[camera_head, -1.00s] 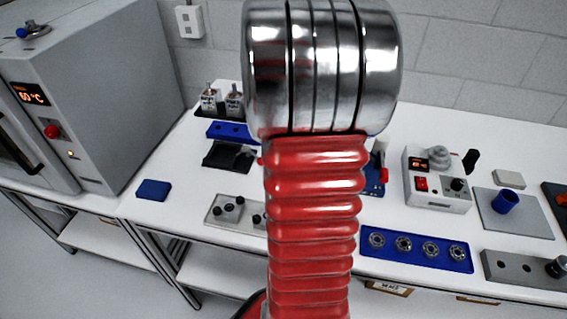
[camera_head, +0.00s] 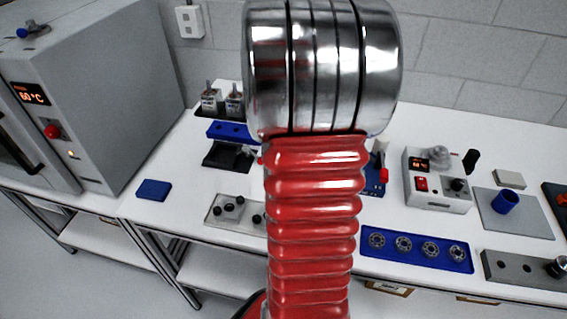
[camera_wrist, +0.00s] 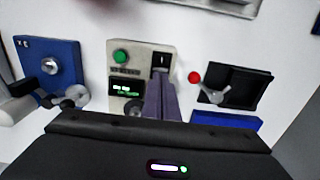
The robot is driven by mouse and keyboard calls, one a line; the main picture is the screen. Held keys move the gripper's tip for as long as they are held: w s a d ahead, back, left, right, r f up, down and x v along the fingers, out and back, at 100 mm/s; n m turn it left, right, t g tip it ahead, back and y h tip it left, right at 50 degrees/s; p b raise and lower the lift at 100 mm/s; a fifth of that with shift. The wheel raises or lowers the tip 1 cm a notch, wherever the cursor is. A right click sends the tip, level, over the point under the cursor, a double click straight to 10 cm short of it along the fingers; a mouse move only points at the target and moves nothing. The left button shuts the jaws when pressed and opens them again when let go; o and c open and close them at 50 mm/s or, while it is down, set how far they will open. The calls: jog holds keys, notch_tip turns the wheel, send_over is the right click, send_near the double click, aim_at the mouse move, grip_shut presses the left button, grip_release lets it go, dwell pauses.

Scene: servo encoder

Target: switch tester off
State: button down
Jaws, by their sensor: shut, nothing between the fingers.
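The tester (camera_wrist: 140,75) appears to be the beige box in the middle of the wrist view. It has a green button (camera_wrist: 121,57), a small display (camera_wrist: 126,90) lit with green text too blurred to read, and a black switch (camera_wrist: 161,62) at its upper right. My gripper (camera_wrist: 161,80) is shut and empty, its fingers pointing at the switch and overlapping its lower part in the picture. I cannot tell whether the fingertips touch it. In the head view my arm hides the tester and my gripper.
A blue fixture (camera_wrist: 52,68) with a round metal knob stands left of the tester. A black tray (camera_wrist: 235,85) with a red-tipped lever (camera_wrist: 211,92) stands to the right. In the head view, a grey device with a red switch (camera_head: 421,184) and a blue bearing tray (camera_head: 417,249) stand right of my arm.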

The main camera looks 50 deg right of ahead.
jog(key=shift+f, duration=0.65)
dwell(0.8)
jog(key=shift+r, duration=0.15)
notch_tip(320, 180, up, 7)
dwell(1.0)
dwell(0.5)
